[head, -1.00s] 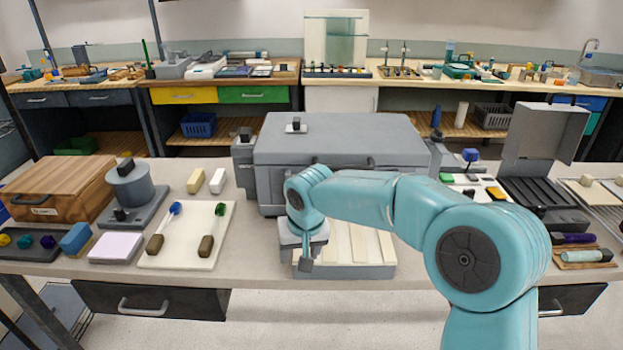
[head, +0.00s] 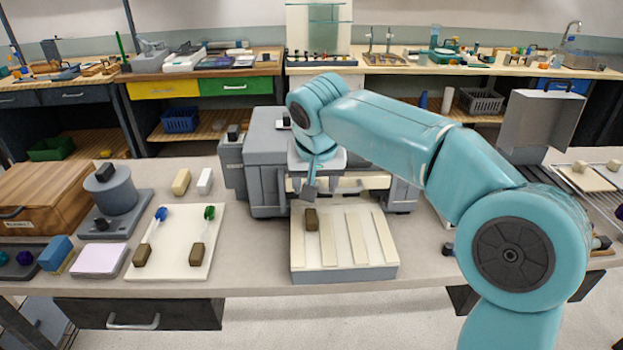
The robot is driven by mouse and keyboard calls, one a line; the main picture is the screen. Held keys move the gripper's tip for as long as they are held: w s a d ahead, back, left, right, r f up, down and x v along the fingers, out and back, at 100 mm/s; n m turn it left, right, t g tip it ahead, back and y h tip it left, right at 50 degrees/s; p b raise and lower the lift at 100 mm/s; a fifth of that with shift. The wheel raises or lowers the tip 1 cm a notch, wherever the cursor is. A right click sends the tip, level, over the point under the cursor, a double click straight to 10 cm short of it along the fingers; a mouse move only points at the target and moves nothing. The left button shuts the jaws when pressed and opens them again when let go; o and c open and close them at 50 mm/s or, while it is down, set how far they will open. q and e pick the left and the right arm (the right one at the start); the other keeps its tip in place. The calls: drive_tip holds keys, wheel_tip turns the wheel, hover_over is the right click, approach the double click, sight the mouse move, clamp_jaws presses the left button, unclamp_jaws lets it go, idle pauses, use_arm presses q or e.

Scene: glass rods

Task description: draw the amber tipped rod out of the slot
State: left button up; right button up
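A brown block-shaped handle (head: 311,219) rests at the left of the slotted cream-and-grey tray (head: 345,273), just below my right gripper. No amber tip can be made out; the rod beyond the handle is hidden or too small to tell. My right gripper (head: 309,190) hangs over the tray's back edge, in front of the grey box (head: 266,165). Its fingers are seen nearly edge-on, so their opening and any contact with the handle cannot be told. My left gripper is not in view.
A cream board (head: 175,255) on the left holds a blue-tipped rod (head: 159,216) and a green-tipped rod (head: 209,214), both with brown handles. A grey cylinder on a base (head: 110,190) and a wooden box (head: 45,202) stand further left.

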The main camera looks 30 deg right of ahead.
sight(311, 220)
drive_tip(key=x, duration=1.6)
drive_tip(key=shift+w+a+f, duration=0.15)
drive_tip(key=shift+f, duration=0.2)
clamp_jaws()
